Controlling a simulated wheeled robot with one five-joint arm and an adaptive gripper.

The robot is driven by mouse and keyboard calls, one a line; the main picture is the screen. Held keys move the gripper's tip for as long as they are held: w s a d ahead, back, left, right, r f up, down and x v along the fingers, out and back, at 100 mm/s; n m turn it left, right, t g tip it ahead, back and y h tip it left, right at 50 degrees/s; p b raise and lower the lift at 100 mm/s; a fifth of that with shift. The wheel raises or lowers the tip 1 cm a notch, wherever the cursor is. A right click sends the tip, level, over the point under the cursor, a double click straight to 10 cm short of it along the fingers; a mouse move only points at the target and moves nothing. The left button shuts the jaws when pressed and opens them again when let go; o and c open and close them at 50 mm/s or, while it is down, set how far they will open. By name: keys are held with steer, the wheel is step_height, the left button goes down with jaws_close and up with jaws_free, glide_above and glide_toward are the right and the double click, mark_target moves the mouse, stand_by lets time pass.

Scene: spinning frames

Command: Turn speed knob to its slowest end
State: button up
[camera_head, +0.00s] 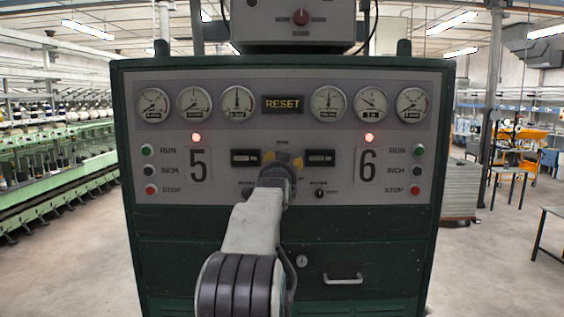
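The control panel (228,139) is a grey face on a dark green cabinet (199,226). My arm reaches up to its middle, and my gripper (283,158) is in front of the panel between two dark display windows. Small yellow parts show at its tip. A small label (283,142) sits just above it, too small to read. No speed knob can be made out; the panel directly behind my gripper is hidden. A small black knob (319,194) shows at the lower right of my gripper, and another (247,192) at the lower left. I cannot tell whether the fingers are open or touching anything.
Red lamps (196,137) glow above the numbers 5 and 6. RUN, INCH and STOP buttons (150,189) flank both sides. A drawer handle (342,279) sticks out below.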

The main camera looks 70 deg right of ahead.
steer(key=shift+w+d, duration=0.1)
steer(key=shift+d, duration=0.45)
steer(key=shift+a+r, duration=0.1)
steer(key=shift+a, duration=0.1)
jaws_close()
